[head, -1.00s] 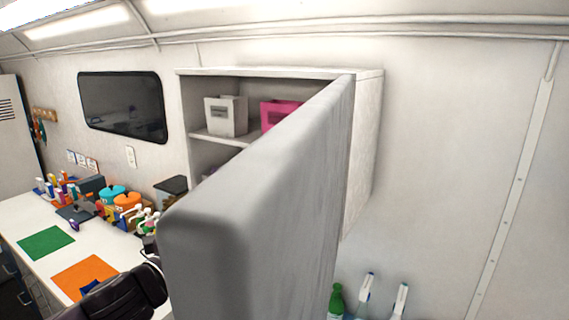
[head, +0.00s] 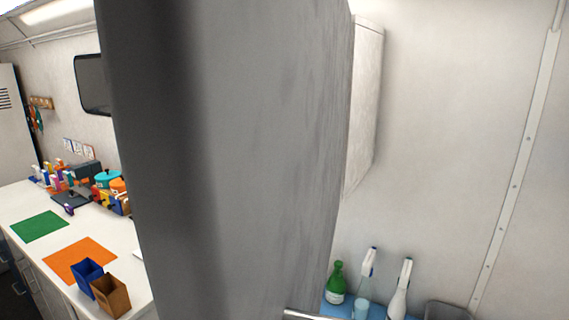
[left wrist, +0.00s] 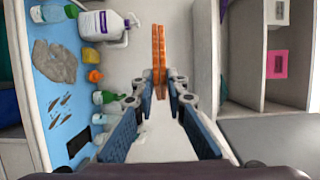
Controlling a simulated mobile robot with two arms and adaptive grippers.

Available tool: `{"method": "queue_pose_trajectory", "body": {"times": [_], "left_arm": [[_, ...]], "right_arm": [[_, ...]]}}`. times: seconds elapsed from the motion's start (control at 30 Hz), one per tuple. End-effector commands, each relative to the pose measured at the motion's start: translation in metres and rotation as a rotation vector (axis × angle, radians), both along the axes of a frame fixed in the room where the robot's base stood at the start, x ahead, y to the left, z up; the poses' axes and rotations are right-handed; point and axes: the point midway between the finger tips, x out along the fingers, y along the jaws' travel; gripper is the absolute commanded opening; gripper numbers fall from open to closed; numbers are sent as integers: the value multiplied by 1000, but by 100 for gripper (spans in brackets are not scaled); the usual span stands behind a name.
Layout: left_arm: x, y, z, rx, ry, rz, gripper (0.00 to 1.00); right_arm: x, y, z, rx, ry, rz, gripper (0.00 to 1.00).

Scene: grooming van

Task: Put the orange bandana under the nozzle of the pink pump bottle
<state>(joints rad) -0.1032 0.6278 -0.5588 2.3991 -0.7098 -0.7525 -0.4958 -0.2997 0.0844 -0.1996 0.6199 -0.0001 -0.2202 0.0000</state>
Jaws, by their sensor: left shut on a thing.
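In the left wrist view my left gripper (left wrist: 160,88) is shut on the orange bandana (left wrist: 158,48), which shows as a narrow, upright orange strip held between the fingertips. A pale wall is behind it. I cannot make out the pink pump bottle in either view now. In the head view the left gripper and bandana are not visible. My right gripper is in neither view.
A large grey panel (head: 230,160), apparently an open cabinet door, blocks the middle of the head view. The white counter (head: 25,205) holds green (head: 39,225) and orange mats (head: 62,258) and blue (head: 86,275) and brown boxes (head: 112,297). A blue shelf (left wrist: 60,100) carries bottles.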

Motion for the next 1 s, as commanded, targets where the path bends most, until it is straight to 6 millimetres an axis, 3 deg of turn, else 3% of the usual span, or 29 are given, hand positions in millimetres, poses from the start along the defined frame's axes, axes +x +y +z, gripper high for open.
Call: {"method": "queue_pose_trajectory", "body": {"times": [0.03,0.23,0.57,1.0], "left_arm": [[-9,7,-19,-4,9,27,0],[-35,32,-48,-3,7,122,0],[-58,50,-65,-2,0,188,0],[-123,51,-89,-3,-1,189,0]], "right_arm": [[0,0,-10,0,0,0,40],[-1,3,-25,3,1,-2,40],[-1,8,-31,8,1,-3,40],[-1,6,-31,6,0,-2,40]]}}
